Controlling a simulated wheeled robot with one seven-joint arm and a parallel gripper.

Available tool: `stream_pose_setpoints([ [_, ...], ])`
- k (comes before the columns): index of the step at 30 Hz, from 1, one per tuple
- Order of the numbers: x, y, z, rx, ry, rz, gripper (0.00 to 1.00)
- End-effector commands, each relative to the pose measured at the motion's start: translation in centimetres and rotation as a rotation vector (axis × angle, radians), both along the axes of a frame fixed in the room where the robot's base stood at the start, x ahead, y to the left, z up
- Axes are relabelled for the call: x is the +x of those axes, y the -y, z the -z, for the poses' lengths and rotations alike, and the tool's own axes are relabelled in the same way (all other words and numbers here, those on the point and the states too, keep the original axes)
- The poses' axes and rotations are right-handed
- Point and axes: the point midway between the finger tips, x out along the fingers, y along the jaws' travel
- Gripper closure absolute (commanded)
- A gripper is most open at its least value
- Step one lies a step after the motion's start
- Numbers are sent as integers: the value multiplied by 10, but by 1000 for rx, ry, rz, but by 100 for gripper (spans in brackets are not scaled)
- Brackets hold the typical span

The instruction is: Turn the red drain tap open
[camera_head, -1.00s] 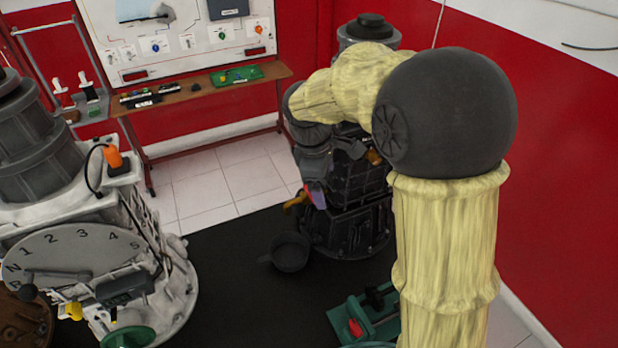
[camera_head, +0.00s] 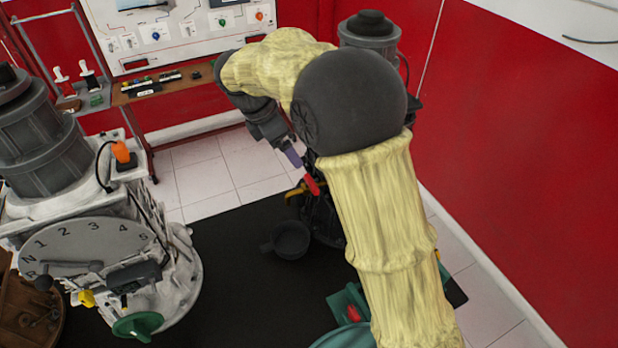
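A red elongated piece (camera_head: 312,185), which looks like the tap handle, shows at the front of the dark engine trainer (camera_head: 325,222), beside a yellow part (camera_head: 294,196). My gripper (camera_head: 293,155) hangs at the end of my bent arm, just above and to the left of the red piece. A purple part shows at its tip, close to the red piece. I cannot tell whether they touch. The finger gap is too small to make out. My arm hides much of the dark trainer.
A dark pan (camera_head: 289,241) stands on the black mat (camera_head: 235,295) below the red piece. A pale engine trainer (camera_head: 180,270) with a numbered dial fills the left. A green unit (camera_head: 345,299) with a red knob is at front right. A bench (camera_head: 190,92) stands behind.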

Motion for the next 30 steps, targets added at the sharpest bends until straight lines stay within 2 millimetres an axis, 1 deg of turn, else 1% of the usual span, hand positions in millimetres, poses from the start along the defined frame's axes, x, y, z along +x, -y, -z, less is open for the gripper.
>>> stream_pose_setpoints([
  [21, 19, 44, 115, -2, -4, 0, 15],
  [24, 22, 48, 129, -1, -3, 0, 15],
  [27, 24, 51, 138, -1, -2, 0, 15],
  [30, 24, 53, 142, -1, -1, -1, 15],
])
